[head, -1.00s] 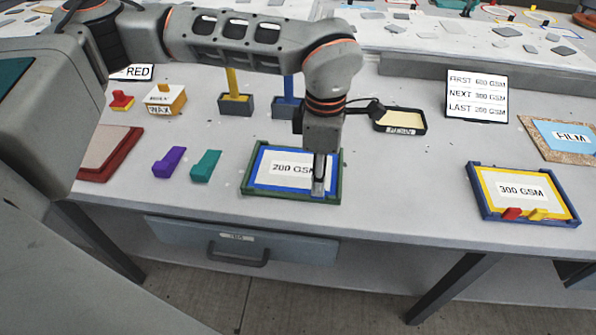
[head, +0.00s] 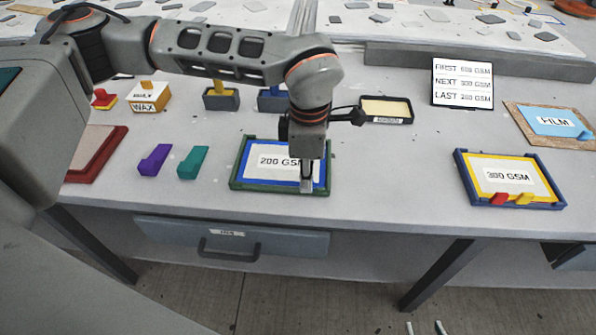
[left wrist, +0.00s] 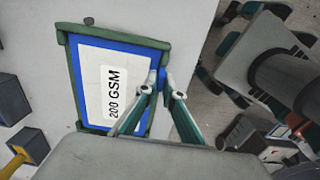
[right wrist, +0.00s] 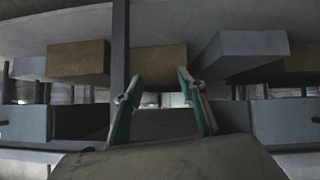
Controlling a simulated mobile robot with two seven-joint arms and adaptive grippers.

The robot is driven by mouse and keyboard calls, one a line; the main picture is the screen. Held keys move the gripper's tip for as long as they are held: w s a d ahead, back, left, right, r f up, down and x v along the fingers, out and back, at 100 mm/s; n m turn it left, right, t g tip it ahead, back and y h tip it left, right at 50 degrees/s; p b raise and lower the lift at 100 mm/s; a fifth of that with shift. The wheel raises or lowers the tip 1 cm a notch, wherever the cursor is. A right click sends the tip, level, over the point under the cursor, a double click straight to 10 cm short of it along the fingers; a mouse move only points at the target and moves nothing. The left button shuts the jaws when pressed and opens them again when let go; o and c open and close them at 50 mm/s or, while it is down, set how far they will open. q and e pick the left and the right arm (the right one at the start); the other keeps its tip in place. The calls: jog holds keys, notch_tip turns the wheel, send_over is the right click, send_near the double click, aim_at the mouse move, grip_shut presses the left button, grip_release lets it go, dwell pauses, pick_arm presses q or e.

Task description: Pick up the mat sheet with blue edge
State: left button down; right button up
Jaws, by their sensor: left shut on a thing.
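The mat sheet with blue edge (head: 272,149), labelled 200 GSM, lies flat in a green frame tray (head: 236,178) at the front of the table. It also shows in the left wrist view (left wrist: 90,75). My left gripper (head: 306,188) points down at the tray's front right part. In the left wrist view its fingertips (left wrist: 163,82) are closed around a small blue tab at the sheet's edge. Its fingers hide part of the sheet. My right gripper (right wrist: 157,82) is open and empty, away from the sheet; its fingertips show at the head view's bottom edge (head: 425,328).
A blue tray (head: 462,180) with a yellow-edged 300 GSM sheet (head: 508,175) stands to the right. Purple (head: 154,160) and teal (head: 193,162) blocks lie left of the green tray. A shallow black tray (head: 386,109) and an order sign (head: 462,84) stand behind.

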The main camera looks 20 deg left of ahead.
pick_arm(q)
notch_tip(320, 180, up, 20)
jog(key=p, duration=0.1)
jog(key=shift+p, duration=0.4)
dwell(0.6)
